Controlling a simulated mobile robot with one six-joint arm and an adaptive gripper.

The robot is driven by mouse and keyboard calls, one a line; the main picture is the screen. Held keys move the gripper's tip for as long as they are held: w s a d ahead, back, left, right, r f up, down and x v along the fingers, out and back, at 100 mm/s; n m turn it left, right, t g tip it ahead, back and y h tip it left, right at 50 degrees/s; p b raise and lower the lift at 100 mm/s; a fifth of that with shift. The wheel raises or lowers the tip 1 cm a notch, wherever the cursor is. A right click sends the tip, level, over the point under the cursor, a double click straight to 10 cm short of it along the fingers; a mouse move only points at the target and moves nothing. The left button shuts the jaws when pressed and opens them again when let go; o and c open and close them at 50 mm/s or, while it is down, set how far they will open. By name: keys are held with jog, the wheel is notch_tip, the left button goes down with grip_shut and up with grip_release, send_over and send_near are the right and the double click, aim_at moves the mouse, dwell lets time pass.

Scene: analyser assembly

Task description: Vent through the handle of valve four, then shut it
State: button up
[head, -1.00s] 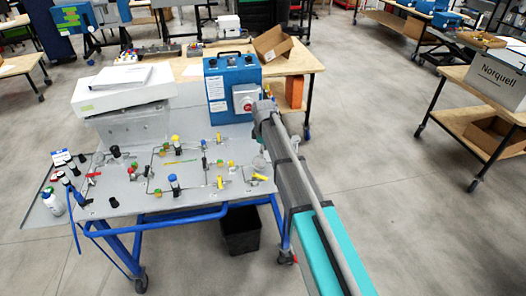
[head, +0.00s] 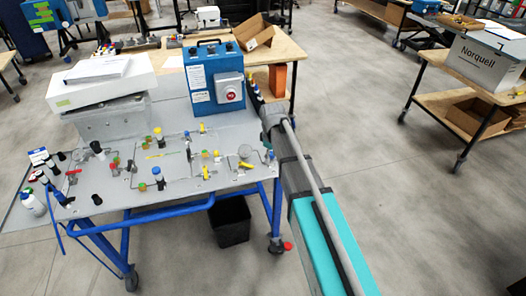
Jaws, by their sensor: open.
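The grey panel (head: 110,205) on a blue-framed cart carries thin tube lines, coloured knobs and small lever valves. Yellow valve handles show right of the panel's middle (head: 206,173) and near its right end (head: 246,165). A red valve handle (head: 73,172) is at the left. Valve numbers are too small to read, so I cannot tell which is valve four. My arm reaches in from the lower right, and its grey joint is beside the panel's right edge. My gripper cannot be made out; the arm hides that area.
A blue box with a red button (head: 214,82) stands at the panel's back right. A white case (head: 100,87) stands at back left. A white bottle (head: 33,204) is at the left edge. A black bin (head: 230,222) is under the cart.

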jog(key=s+d+f+m+b, duration=0.3)
jog(key=s+d+m, duration=0.2)
jog(key=s, duration=0.3)
jog(key=s+d+f+m+b, duration=0.3)
jog(key=s+d+m, duration=0.2)
jog(key=s+d, duration=0.3)
jog(key=shift+s+f, duration=0.3)
jog(key=shift+f, duration=0.05)
notch_tip(320, 180, up, 10)
jog(key=n+p, duration=1)
jog(key=n, duration=0.2)
send_over(249, 165)
jog(key=shift+s, duration=0.1)
jog(key=shift+f+b, duration=0.1)
jog(key=shift+b, duration=0.2)
notch_tip(249, 165, down, 14)
jog(key=b, duration=1.3)
jog(key=shift+r+b, duration=0.25)
jog(key=shift+b, duration=0.05)
